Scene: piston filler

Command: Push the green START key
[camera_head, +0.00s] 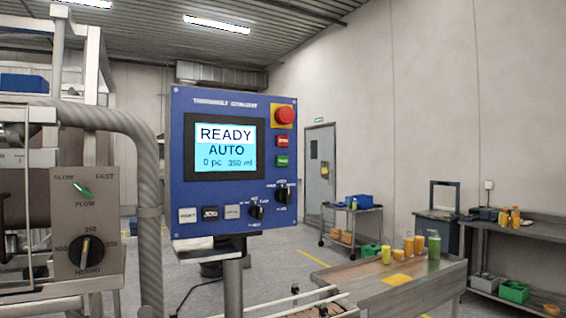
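A red round emergency button (285,115) on a yellow base sits above both. The panel's screen (224,147) reads READY, AUTO, 0 pc, 350 ml. Nothing covers the green key. Neither of my grippers shows in the head view.
The panel stands on a grey post (233,288) beside a curved metal pipe (146,170) and a grey dial plate (88,228). Below the screen are several small keys and two black selector knobs. A table (425,282) with bottles stands at right.

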